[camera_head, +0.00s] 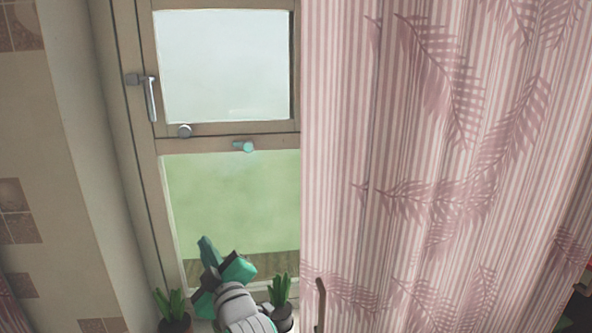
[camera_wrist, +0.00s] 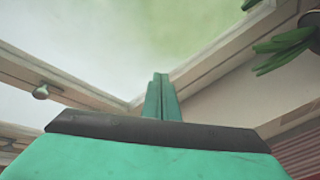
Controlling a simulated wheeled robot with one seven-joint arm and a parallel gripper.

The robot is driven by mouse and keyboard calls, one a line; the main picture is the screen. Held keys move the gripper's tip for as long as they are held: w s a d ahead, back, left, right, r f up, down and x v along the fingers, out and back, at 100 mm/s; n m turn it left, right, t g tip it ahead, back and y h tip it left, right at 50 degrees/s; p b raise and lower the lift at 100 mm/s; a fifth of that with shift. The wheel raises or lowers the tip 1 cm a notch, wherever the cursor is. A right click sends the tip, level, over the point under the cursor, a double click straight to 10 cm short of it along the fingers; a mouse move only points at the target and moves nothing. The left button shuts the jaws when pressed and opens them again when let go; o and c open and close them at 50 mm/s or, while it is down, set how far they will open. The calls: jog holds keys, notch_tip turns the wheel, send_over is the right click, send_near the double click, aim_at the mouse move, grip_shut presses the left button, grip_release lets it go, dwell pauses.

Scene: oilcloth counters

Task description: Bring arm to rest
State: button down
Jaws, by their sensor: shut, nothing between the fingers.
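My gripper (camera_head: 207,246), teal and grey, shows at the bottom of the head view, in front of the lower window pane (camera_head: 228,205). It is raised and points up and slightly left. In the wrist view its two teal fingers (camera_wrist: 162,86) are pressed together with nothing between them. Part of my white and grey arm shows below it in the head view; the rest is out of frame.
A potted plant (camera_head: 174,304) stands left of my gripper and another potted plant (camera_head: 281,293) just right of it. A pink striped curtain (camera_head: 420,150) fills the right side.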

jog(key=s+d+f+m+h, duration=0.2)
jog(key=s+d+f+m, duration=0.3)
jog(key=f, duration=0.5)
jog(key=s+d+f+m+t+h, duration=0.1)
jog(key=s+d+f+m+h, duration=0.15)
jog(key=s+f, duration=0.6)
jog(key=s+d+f+m+h, duration=0.3)
jog(key=s+d+f+m, duration=0.15)
jog(key=f, duration=0.75)
jog(key=s+d+f+m+g+h, duration=0.1)
jog(key=s+d, duration=0.3)
jog(key=s, duration=1)
jog(key=s+d+f+m+h, duration=0.1)
jog(key=s+d+f, duration=0.2)
jog(key=s, duration=1.1)
jog(key=shift+s+d+f+m+g, duration=0.2)
jog(key=shift+s+d+m+g, duration=0.15)
jog(key=shift+d, duration=0.2)
jog(key=shift+h, duration=0.25)
